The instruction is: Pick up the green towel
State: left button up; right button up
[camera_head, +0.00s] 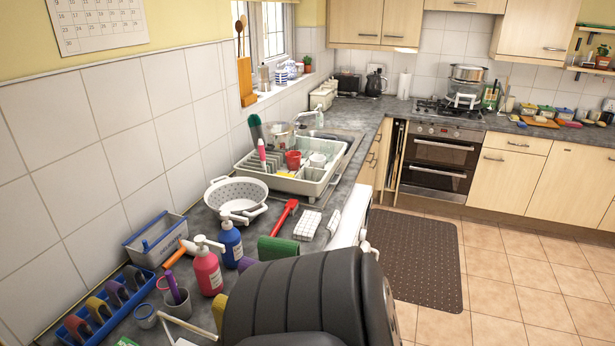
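A dark green piece (278,248) lies on the grey worktop just behind a large black ribbed shape at the bottom centre. It looks like folded cloth, and its lower part may be hidden by that shape. A small bit of brighter green (126,342) shows at the bottom left edge, too cut off to identify. Neither of my grippers can be made out in the head view.
A red brush (283,217), a white colander (236,195) and a dish rack (292,172) stand behind the green piece. Blue (230,244) and pink (208,270) bottles stand to its left, near a blue caddy (104,306). The black ribbed shape (305,300) blocks the near worktop. Open floor lies right.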

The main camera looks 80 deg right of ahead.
aim_at(269, 248)
jog(key=z, duration=1.8)
